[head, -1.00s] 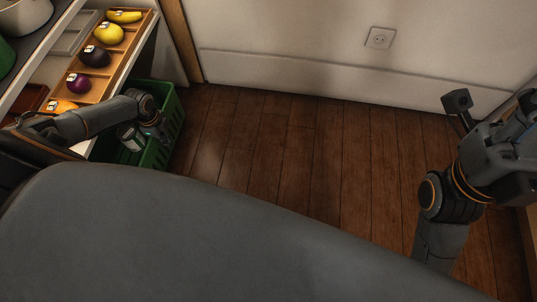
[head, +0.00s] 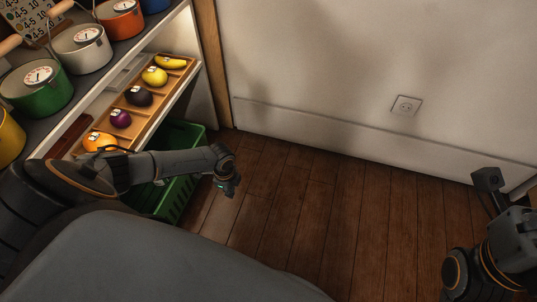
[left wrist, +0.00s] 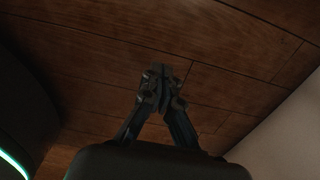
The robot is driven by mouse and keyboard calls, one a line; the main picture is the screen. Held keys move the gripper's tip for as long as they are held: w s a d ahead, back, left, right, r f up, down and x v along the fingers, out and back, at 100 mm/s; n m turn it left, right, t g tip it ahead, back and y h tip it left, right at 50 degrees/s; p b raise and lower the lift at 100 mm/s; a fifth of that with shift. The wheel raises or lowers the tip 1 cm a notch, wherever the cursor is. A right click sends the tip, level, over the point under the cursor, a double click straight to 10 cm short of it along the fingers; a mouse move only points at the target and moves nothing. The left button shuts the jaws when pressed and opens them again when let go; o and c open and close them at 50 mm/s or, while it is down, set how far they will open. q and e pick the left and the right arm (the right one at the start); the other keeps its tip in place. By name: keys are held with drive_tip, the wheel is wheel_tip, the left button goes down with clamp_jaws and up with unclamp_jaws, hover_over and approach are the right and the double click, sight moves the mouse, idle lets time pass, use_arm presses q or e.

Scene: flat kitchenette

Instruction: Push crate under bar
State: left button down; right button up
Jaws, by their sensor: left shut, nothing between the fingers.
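The green crate (head: 182,190) stands on the floor at the left in the head view, against the open side of the white shelf unit. Its upper rim is partly under the shelf, and my left arm hides much of its middle. My left gripper (head: 229,188) is beyond the crate's right side, over the wooden floor. In the left wrist view the left gripper (left wrist: 160,84) is shut and empty, with only floor and some wall behind it. The crate does not show in that view. My right arm is at the right edge of the head view; its fingertips cannot be made out.
A wooden tray (head: 150,103) with fruit and vegetables lies on the shelf above the crate. Several pots stand on the counter, including a green pot (head: 38,92) and a white pot (head: 82,48). The wooden floor (head: 310,215) is clear up to the wall (head: 330,70).

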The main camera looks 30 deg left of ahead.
use_arm(q)
drive_tip(key=w+d+b, duration=0.3)
drive_tip(key=d+b, duration=0.2)
drive_tip(key=d, duration=0.8)
drive_tip(key=shift+w+d, duration=0.15)
drive_tip(key=shift+d, duration=0.25)
drive_tip(key=shift+d, duration=0.1)
